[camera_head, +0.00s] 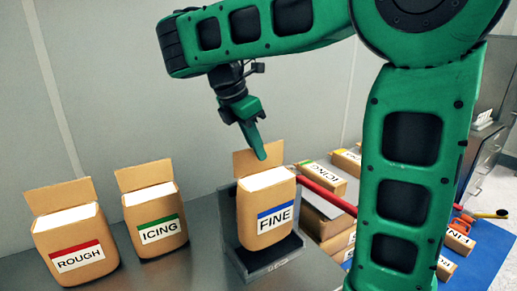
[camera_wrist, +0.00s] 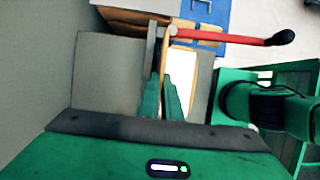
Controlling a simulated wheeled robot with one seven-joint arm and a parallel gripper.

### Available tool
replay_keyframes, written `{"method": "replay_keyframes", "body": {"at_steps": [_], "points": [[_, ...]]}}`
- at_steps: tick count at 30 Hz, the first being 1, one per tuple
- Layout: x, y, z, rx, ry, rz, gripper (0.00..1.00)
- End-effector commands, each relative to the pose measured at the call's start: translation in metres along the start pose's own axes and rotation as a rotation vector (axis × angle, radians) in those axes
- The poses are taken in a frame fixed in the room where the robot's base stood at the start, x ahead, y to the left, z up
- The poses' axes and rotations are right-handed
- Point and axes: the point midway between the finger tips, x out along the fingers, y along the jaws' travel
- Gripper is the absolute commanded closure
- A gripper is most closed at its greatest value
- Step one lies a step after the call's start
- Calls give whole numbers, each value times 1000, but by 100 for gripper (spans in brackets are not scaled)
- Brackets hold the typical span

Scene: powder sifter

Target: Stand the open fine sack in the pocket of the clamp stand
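The fine sack (camera_head: 266,221) is a brown paper sack with a blue-striped FINE label, its top open on white contents and its back flap raised. It stands nearly upright in the dark grey clamp stand (camera_head: 272,267), with the stand's wall behind it and a low lip in front. How deep it sits is hard to tell. My gripper (camera_head: 261,156) points down at the sack's raised flap. In the wrist view, the fingers (camera_wrist: 163,100) lie close on both sides of the thin flap, beside the white opening (camera_wrist: 183,65). The clamp's red lever (camera_wrist: 225,37) ends in a black knob.
The open rough sack (camera_head: 75,235) and open icing sack (camera_head: 155,212) stand to the left on the grey table (camera_head: 185,268). Several packed sacks (camera_head: 325,178) lie to the right by a blue surface (camera_head: 490,265). My arm hides part of that side.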

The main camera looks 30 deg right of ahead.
Motion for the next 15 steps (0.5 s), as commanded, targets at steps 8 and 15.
{"method": "replay_keyframes", "body": {"at_steps": [8,15], "points": [[17,0,-7,1,1,1,100],[26,0,-11,2,1,2,100]]}}
